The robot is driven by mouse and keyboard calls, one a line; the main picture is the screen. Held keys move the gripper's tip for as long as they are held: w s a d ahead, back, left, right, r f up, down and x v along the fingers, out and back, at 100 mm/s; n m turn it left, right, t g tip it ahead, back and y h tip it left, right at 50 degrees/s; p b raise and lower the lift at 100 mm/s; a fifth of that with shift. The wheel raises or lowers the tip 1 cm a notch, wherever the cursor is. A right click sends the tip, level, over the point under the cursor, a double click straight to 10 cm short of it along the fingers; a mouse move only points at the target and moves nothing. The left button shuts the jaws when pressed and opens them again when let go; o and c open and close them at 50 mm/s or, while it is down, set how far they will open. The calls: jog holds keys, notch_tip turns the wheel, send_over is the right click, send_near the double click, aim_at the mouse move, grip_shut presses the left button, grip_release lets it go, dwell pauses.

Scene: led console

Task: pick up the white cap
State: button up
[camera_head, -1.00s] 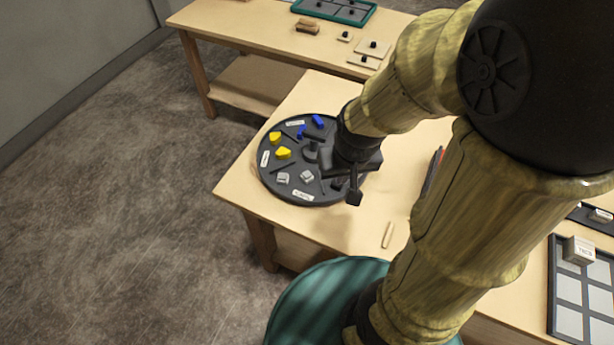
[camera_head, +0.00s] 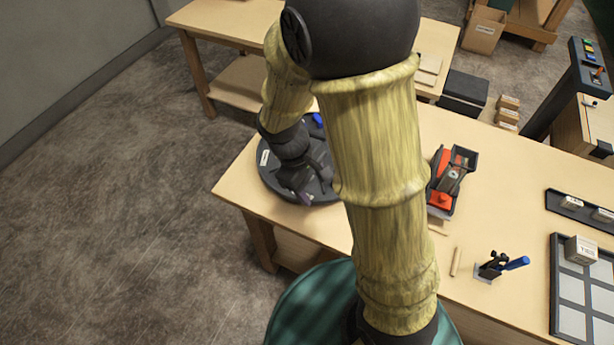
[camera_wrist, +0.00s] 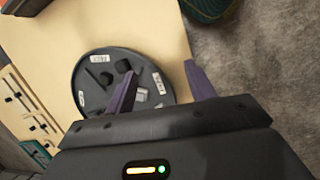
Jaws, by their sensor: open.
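The round dark tray (camera_head: 270,183) lies on the near wooden table. In the head view my arm and gripper (camera_head: 305,195) cover most of it, and no white cap is visible there. In the wrist view the tray (camera_wrist: 88,88) shows beyond my open gripper (camera_wrist: 160,70), with dark pieces (camera_wrist: 122,66) and white labels (camera_wrist: 97,58) on it. A small white patch (camera_wrist: 141,94) beside the left finger may be a cap or a label; I cannot tell.
A red and black device (camera_head: 444,195), a wooden stick (camera_head: 456,262), a small holder with a blue tool (camera_head: 515,263) and a grey compartment tray (camera_head: 568,290) are on the table to the right. Another wooden table (camera_head: 215,22) stands behind.

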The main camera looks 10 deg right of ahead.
jog(key=w+a+f+n+t+h, duration=0.2)
jog(key=a+f+n+t+h, duration=0.1)
jog(key=a+n, duration=0.4)
jog(key=w+a+f+n+t+h+b, duration=0.1)
jog(key=w+a+f+n+t+h, duration=0.2)
jog(key=a+n, duration=0.4)
jog(key=t+h, duration=0.1)
jog(key=h, duration=0.1)
jog(key=shift+w+f+n+h, duration=0.3)
jog(key=shift+h, duration=0.1)
jog(key=p+x, duration=0.2)
jog(key=x, duration=0.9)
jog(key=shift+w+d+f+p, duration=0.1)
jog(key=shift+d+p, duration=0.1)
jog(key=shift+p, duration=0.2)
jog(key=shift+w+d+f, duration=0.1)
jog(key=shift+d+f, duration=0.05)
jog(key=shift+d, duration=0.05)
jog(key=p+x, duration=0.2)
jog(key=x, duration=0.3)
jog(key=shift+d+f, duration=0.1)
jog(key=shift+f, duration=0.1)
